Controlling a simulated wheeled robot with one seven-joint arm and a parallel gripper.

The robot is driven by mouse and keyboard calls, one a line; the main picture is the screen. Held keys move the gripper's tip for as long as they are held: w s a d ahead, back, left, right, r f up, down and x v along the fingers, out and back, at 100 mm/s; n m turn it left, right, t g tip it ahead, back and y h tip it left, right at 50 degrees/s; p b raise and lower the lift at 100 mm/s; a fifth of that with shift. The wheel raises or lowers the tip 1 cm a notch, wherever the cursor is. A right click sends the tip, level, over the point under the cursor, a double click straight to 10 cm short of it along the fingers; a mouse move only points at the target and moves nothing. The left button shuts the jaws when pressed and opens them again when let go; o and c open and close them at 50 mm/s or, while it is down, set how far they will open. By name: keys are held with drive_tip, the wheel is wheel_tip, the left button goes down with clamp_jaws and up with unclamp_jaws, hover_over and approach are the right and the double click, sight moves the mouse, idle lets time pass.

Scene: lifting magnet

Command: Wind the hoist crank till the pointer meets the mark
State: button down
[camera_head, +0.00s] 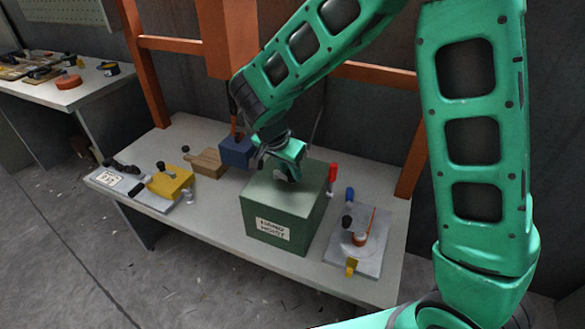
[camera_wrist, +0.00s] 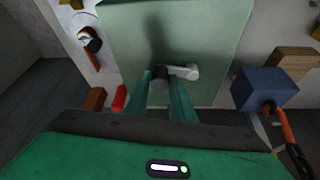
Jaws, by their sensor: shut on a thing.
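The green hoist box (camera_head: 258,216) with a "hand hoist" label stands in the middle of the bench. My gripper (camera_head: 289,172) points down over its top. In the wrist view my gripper (camera_wrist: 168,85) is shut on the dark knob of the crank (camera_wrist: 186,71), whose pale arm reaches to the right over the green top (camera_wrist: 205,30). I cannot make out the mark.
A blue block (camera_head: 237,152) on a hook and a wooden block (camera_head: 208,163) stand behind left. A yellow block (camera_head: 170,181) is at the left, and a grey plate with an orange lever (camera_head: 364,240) is close at right. Orange posts (camera_head: 147,65) frame the bench.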

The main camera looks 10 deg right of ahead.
drive_tip(key=shift+s+a+m+h, duration=0.1)
drive_tip(key=shift+a+m+h, duration=0.25)
drive_tip(key=shift+m, duration=0.45)
drive_tip(key=shift+a, duration=0.1)
drive_tip(key=c, duration=1.6)
unclamp_jaws()
drive_tip(key=shift+g, duration=0.3)
drive_tip(key=shift+o, duration=0.2)
drive_tip(key=v, duration=1)
drive_tip(key=shift+s+r, duration=0.2)
drive_tip(key=shift+r, duration=0.2)
